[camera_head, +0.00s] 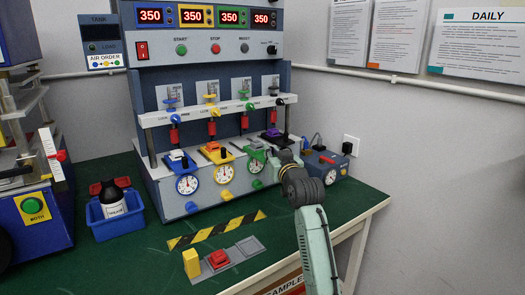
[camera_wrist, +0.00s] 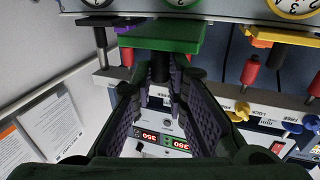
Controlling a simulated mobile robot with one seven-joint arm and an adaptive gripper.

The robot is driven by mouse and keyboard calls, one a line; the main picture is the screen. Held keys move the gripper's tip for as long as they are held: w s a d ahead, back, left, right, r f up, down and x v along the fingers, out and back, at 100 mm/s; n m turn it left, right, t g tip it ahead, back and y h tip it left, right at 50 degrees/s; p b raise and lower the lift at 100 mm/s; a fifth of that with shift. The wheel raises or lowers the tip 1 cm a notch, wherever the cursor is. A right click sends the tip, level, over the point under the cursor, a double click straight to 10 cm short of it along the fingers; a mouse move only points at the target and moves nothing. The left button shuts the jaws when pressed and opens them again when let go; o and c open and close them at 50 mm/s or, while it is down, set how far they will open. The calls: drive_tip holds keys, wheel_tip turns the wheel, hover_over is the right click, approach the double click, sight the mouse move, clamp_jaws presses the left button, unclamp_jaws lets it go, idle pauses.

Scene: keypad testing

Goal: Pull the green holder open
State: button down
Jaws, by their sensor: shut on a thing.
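The green holder (camera_head: 257,152) is in the test machine's row of colored holders, right of the yellow holder (camera_head: 216,152). In the head view my gripper (camera_head: 279,160) is at the holder's right. How far out the holder is cannot be told.
A blue box with a gauge (camera_head: 325,165) stands close on the right.

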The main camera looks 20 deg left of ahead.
drive_tip(key=shift+s+d, duration=0.65)
drive_tip(key=shift+d, duration=0.2)
drive_tip(key=c, duration=1.6)
unclamp_jaws()
drive_tip(key=v, duration=1.2)
